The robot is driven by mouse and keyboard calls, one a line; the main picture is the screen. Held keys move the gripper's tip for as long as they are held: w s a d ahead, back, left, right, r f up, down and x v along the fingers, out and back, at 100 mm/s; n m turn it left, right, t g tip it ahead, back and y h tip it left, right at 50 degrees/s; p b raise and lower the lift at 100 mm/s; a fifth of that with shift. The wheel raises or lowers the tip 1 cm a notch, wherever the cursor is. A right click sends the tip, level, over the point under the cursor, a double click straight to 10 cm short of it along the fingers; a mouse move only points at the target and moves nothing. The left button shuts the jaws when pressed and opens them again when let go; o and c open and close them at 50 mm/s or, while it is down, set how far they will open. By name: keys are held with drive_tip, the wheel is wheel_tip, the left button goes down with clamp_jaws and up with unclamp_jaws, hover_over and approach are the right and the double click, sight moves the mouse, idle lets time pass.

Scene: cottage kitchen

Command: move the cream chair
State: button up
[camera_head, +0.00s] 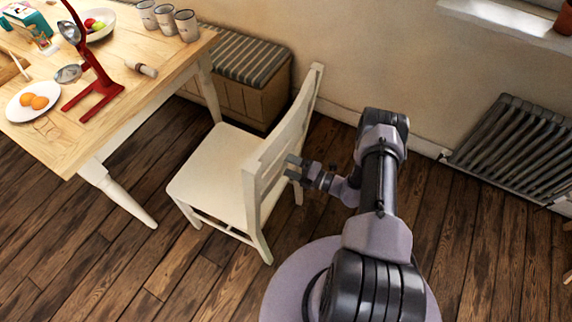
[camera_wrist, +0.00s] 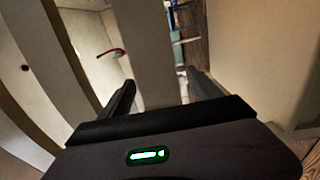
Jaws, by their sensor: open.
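The cream chair (camera_head: 213,165) stands upright on the floor beside the wooden table, with its seat towards the table and its backrest towards my arm. My gripper (camera_head: 291,168) is open at the outer side of the backrest. In the wrist view, a cream bar of the chair back (camera_wrist: 146,45) runs up between the two spread fingers of my gripper (camera_wrist: 160,86). I cannot tell whether either finger touches the bar. The fingertips are partly hidden against the chair in the head view.
A striped-cushion bench (camera_head: 245,57) stands behind the chair by the wall. A radiator (camera_head: 515,145) is at right. Floor in front of the chair is clear.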

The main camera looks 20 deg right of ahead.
clamp_jaws()
drive_tip(key=shift+s+f, duration=0.1)
drive_tip(key=shift+f, duration=0.1)
idle(0.3)
drive_tip(key=shift+a, duration=0.1)
